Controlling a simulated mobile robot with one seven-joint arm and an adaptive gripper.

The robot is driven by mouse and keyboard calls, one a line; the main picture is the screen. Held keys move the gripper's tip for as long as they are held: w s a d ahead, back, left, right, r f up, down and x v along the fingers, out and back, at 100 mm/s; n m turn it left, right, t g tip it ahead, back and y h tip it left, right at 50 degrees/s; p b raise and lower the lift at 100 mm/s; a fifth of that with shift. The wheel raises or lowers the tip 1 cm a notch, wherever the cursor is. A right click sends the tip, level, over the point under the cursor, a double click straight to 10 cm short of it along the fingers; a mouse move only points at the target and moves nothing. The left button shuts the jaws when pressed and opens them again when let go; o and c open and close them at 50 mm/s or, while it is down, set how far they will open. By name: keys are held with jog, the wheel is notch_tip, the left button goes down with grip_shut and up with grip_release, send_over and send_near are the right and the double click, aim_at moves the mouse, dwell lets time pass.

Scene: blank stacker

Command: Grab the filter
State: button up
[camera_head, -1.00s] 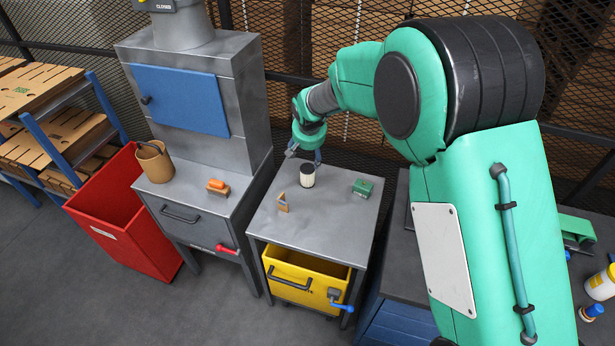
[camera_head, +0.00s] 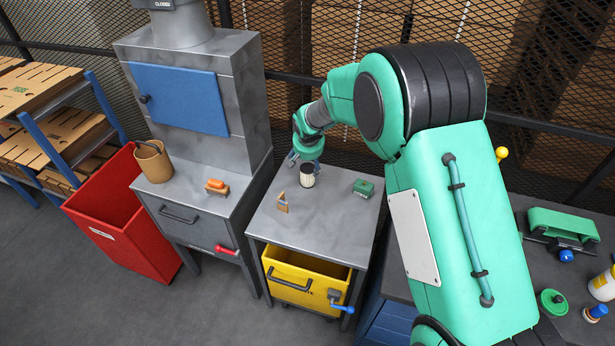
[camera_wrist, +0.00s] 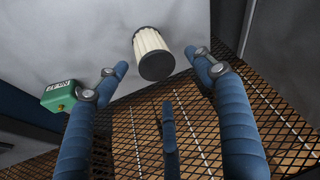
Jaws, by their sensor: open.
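The filter is a cream, pleated cylinder with a dark cap, standing on the grey metal table in the head view (camera_head: 307,180). In the wrist view the filter (camera_wrist: 151,52) lies ahead of the fingertips, roughly in line with the gap between them. My gripper (camera_head: 305,162) is just behind the filter, on its far side. In the wrist view my gripper (camera_wrist: 160,68) shows its blue fingers spread apart with nothing between them. I cannot tell whether any finger touches the filter.
A green box (camera_head: 364,187) stands right of the filter, and a small wooden piece (camera_head: 282,203) stands to its left front. The grey table (camera_head: 320,225) is clear in front. A yellow bin (camera_head: 300,268) sits below. A mesh fence (camera_wrist: 130,130) runs behind the table.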

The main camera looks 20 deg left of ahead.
aim_at(308, 168)
jog(key=shift+s+d+b+x, duration=0.1)
jog(key=shift+b+x, duration=0.25)
jog(key=shift+x, duration=0.65)
jog(key=shift+s+d+b+x, duration=0.1)
jog(key=shift+b+x, duration=0.2)
jog(key=shift+x, duration=0.7)
jog(key=shift+w+a+f, duration=0.1)
jog(key=shift+w+f, duration=0.2)
jog(key=shift+f, duration=0.35)
jog(key=c, duration=1.1)
